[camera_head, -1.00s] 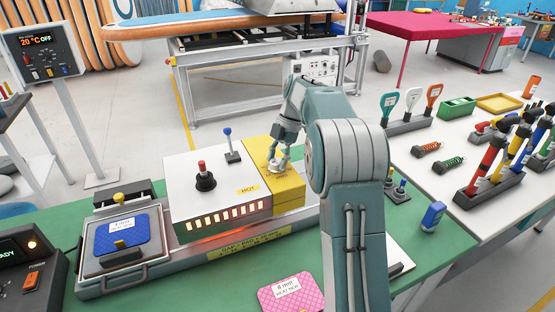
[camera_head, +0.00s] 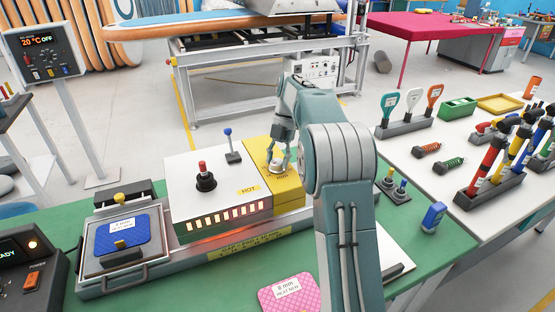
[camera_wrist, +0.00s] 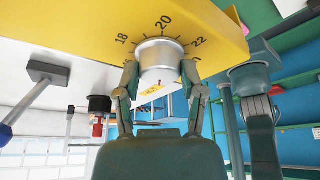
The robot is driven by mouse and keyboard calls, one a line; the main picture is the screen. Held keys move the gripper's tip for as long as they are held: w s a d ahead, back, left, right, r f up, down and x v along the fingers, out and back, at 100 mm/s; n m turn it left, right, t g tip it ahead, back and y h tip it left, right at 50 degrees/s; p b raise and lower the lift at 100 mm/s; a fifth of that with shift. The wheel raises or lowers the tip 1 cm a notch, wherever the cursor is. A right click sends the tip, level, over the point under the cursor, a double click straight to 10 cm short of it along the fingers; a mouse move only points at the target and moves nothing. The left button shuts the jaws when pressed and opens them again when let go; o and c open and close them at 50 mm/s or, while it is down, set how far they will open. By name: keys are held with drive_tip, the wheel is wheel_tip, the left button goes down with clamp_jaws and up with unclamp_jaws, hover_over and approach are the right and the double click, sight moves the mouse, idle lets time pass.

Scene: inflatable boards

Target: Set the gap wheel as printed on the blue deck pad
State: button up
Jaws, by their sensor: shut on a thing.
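The gap wheel (camera_wrist: 159,62) is a silver knob on the yellow block (camera_head: 262,147) of the press. In the wrist view its dial shows the printed numbers 18, 20 and 22, with 20 nearest the top. My gripper (camera_head: 277,170) is shut on the wheel from above, with one finger on each side; it also shows in the wrist view (camera_wrist: 160,75). The blue deck pad (camera_head: 121,235) lies on the tray at the left end of the press. Its white label is too small to read surely, perhaps 8 mm. The wheel's pointer is not clear.
A pink pad (camera_head: 290,293) lies on the green table in front.

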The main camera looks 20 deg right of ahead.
drive_tip(key=shift+f, duration=0.1)
drive_tip(key=o, duration=1.2)
drive_tip(key=shift+w, duration=0.15)
drive_tip(key=shift+c, duration=0.2)
drive_tip(key=v, duration=0.7)
drive_tip(key=shift+d, duration=0.1)
drive_tip(key=shift+r, duration=0.2)
